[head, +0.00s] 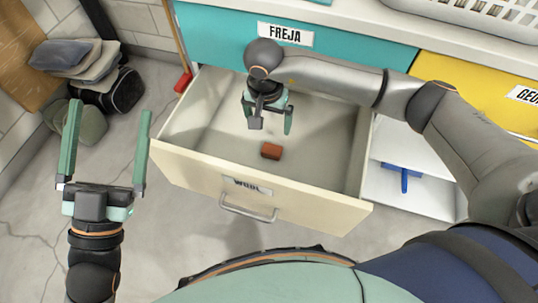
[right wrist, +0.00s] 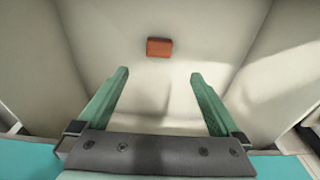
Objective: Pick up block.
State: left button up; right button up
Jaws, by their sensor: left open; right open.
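The block (head: 271,151) is small and reddish-brown. It lies on the floor of the open cream drawer (head: 257,203), near the middle of its front half. In the right wrist view the block (right wrist: 159,47) shows beyond the fingertips, roughly centred between them and apart from them. My right gripper (head: 270,130) is open and empty over the drawer, behind the block; its fingers (right wrist: 158,75) also show in the right wrist view. My left gripper (head: 109,110) is open and empty, left of the drawer with its fingers pointing up in the picture.
A teal drawer front (head: 219,33) labelled FREJA stands behind the open drawer, with a yellow front (head: 455,92) to its right. A white shelf (head: 414,192) holds a blue object (head: 405,172). Bags and caps (head: 75,58) lie at the left wall. The drawer walls surround the block.

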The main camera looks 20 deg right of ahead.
notch_tip(320, 180, down, 4)
jog(key=b, duration=0.2)
pick_arm(q)
jog(key=s+r+m+h, duration=0.3)
jog(key=s+m+h, duration=0.1)
jog(key=h, duration=0.1)
pick_arm(e)
jog(key=b, duration=0.3)
send_over(272, 149)
jog(key=a, duration=0.1)
jog(key=f, duration=0.7)
jog(key=shift+s, duration=0.35)
jog(key=f, duration=0.1)
jog(key=f+b, duration=0.1)
jog(key=f, duration=0.1)
jog(key=d+f+b, duration=0.1)
jog(key=f, duration=0.1)
jog(key=shift+w+f, duration=0.15)
jog(key=shift+w, duration=0.1)
pick_arm(q)
jog(key=shift+n, duration=0.3)
jog(key=f, duration=0.3)
jog(key=d+f, duration=0.1)
jog(key=shift+w+f, duration=0.3)
jog(key=shift+f, duration=0.05)
pick_arm(e)
jog(key=c, duration=1.3)
